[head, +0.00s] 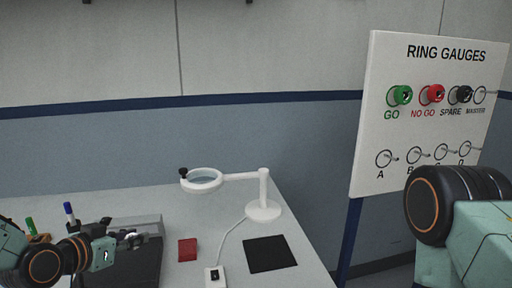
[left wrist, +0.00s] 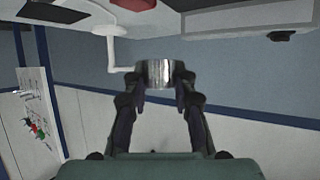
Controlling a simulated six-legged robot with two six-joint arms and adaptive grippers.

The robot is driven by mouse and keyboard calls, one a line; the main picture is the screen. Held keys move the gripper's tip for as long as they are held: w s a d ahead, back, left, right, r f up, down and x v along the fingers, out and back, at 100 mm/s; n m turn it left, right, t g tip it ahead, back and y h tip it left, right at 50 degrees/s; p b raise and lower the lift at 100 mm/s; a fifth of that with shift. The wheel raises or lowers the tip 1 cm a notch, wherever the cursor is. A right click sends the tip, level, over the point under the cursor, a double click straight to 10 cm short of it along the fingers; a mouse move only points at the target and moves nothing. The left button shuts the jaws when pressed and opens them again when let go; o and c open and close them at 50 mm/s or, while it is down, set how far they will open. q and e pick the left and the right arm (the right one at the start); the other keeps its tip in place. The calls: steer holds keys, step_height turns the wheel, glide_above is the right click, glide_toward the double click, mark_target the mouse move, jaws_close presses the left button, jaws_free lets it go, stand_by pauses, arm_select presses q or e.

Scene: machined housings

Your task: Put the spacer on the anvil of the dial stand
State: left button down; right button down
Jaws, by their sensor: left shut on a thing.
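My left gripper (head: 132,240) is at the lower left of the head view, in front of or over a dark grey box-shaped object. In the left wrist view its fingers (left wrist: 159,80) are shut on a short, shiny metal cylinder, the spacer (left wrist: 159,73). The spacer is held at the fingertips against a background of wall. In the head view I cannot make the spacer out clearly. I cannot identify the dial stand or its anvil in either view. My right gripper is out of view; only part of my right arm shows at the right.
A white magnifier lamp (head: 264,210) stands on the pale table (head: 310,272). Near it are a black pad (head: 270,254), a red block (head: 188,250) and a white switch box (head: 214,277). The dark grey box (head: 150,262) is at left. A ring gauge board (head: 425,130) stands at right.

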arm_select(q)
steer(key=s+d+f+m+g+h+b, duration=0.1)
steer(key=s+d+f+m+h, duration=0.1)
steer(key=s+d, duration=0.1)
steer(key=s+d+f+m+g+h+b, duration=0.2)
steer(key=s+d+m, duration=0.1)
steer(key=s, duration=0.3)
steer(key=s+d+f+m+g+h+b, duration=0.1)
steer(key=s+d+f+m+g+h, duration=0.1)
steer(key=s+d+f, duration=0.1)
steer(key=shift+s+d+m+h, duration=0.3)
steer(key=shift+s+d+h, duration=0.1)
steer(key=shift+s+d, duration=0.5)
steer(key=shift+f+b, duration=0.3)
steer(key=shift+b, duration=0.1)
steer(key=shift+a, duration=0.1)
